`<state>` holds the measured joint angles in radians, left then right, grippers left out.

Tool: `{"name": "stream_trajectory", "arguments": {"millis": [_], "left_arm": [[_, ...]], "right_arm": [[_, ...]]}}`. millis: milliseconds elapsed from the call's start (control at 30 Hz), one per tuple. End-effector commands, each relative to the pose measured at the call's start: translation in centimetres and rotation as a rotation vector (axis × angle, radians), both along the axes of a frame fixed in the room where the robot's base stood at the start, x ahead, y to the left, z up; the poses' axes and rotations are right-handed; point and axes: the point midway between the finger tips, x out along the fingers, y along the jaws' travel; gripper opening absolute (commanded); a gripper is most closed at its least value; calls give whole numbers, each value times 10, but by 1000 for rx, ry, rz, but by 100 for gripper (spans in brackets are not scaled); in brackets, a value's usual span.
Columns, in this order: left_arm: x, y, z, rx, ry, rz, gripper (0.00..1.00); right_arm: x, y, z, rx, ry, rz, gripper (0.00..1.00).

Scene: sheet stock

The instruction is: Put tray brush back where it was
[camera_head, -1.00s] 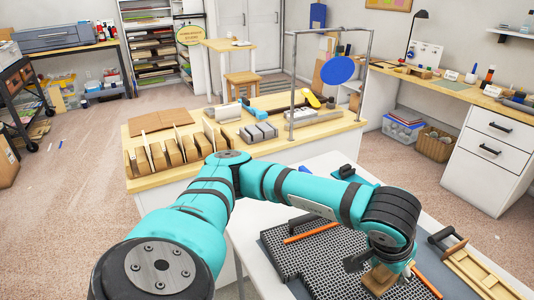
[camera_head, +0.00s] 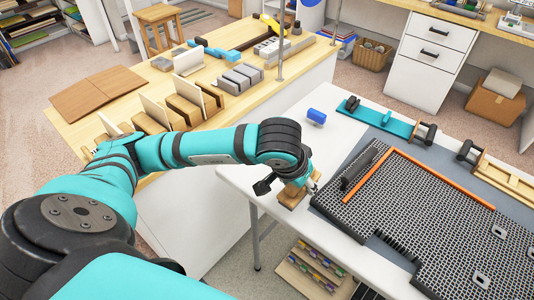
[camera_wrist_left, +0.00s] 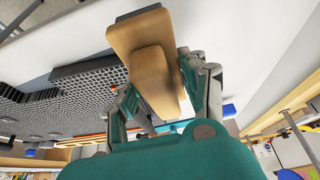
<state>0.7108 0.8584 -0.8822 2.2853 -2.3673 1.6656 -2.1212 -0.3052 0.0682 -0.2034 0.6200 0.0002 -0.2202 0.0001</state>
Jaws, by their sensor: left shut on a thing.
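The tray brush (camera_head: 291,196), a tan wooden block, is in my left gripper (camera_head: 306,184) at the left edge of the white table (camera_head: 240,178). In the left wrist view the brush (camera_wrist_left: 143,45) sits between both fingers of the gripper (camera_wrist_left: 163,92), with a dark strip along its far end. I cannot tell whether the brush touches the table. The dark gridded tray (camera_head: 405,215) lies just right of the gripper; it also shows in the left wrist view (camera_wrist_left: 85,85). My right gripper is not in view.
Orange strips (camera_head: 435,178) and a dark bar (camera_head: 358,170) lie on the tray. A blue block (camera_head: 316,116) and a teal tool (camera_head: 376,121) are behind it. A wooden bench (camera_head: 160,80) with sheet racks and metal blocks stands at the back left.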

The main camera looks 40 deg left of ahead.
Motion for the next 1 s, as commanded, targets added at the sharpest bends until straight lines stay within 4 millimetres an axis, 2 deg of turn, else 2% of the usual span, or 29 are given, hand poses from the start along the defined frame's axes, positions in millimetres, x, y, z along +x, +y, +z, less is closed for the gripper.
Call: {"name": "stream_trajectory", "arguments": {"millis": [100, 300, 533, 667, 800, 1000], "left_arm": [[11, 22, -1, 5, 1, 9, 8], [39, 68, -5, 5, 2, 11, 9], [68, 115, -11, 3, 0, 7, 9], [78, 130, -13, 2, -1, 4, 9], [81, 134, -17, 1, -1, 2, 9], [80, 133, -41, -1, 3, 3, 8]], "right_arm": [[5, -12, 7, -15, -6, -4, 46], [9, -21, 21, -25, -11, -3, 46], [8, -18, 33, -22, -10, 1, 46], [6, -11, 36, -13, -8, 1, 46], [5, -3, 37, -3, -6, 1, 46], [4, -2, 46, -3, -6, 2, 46]]}}
